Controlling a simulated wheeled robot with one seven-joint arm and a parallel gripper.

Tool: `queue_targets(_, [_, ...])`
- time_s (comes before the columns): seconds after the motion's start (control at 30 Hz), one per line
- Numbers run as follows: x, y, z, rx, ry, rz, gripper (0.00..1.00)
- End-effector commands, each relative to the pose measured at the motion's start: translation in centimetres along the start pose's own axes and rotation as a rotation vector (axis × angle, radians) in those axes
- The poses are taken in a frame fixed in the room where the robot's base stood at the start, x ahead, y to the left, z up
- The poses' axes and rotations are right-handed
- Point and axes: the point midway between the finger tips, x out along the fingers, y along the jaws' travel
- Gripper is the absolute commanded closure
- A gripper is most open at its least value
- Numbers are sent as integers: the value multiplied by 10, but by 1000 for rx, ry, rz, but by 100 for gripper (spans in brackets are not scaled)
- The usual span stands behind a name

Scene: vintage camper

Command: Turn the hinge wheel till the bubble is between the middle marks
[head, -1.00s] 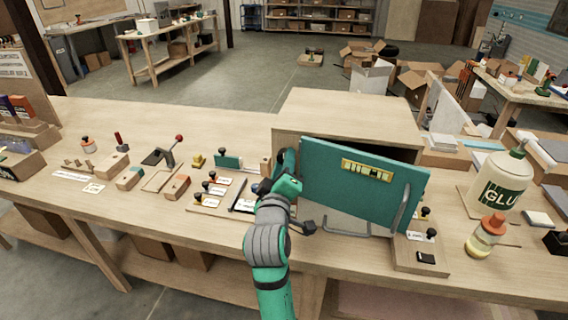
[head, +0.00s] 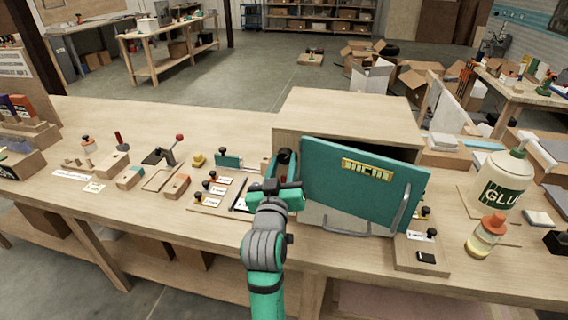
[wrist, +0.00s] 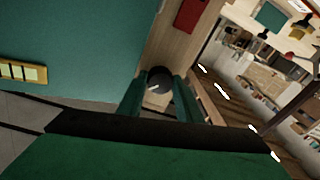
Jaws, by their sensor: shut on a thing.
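The teal door panel (head: 350,205) stands tilted in front of the wooden box, its right end lower. A yellow bubble level (head: 366,169) is fixed on its upper part; the level also shows at the left edge of the wrist view (wrist: 22,72). The bubble's place between the marks is too small to tell. The dark round hinge wheel (head: 285,155) is at the panel's left edge, and shows in the wrist view (wrist: 160,78) between the fingertips. My gripper (head: 281,173) is shut on the hinge wheel, its fingers on both sides of it.
The wooden box (head: 345,115) stands behind the panel. A metal handle (head: 402,208) is on the panel's right side. Small boards with black knobs (head: 215,190) lie left of my gripper. A glue bottle (head: 502,180) and an orange-capped bottle (head: 487,235) stand at the right.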

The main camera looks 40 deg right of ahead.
Motion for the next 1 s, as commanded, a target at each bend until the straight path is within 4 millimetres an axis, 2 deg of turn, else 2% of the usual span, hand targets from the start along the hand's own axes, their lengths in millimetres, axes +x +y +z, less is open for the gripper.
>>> queue_targets(0.43, [0, -3, 1, 264, 12, 18, 91])
queue_targets(1.0, [0, -3, 2, 318, 14, 24, 91])
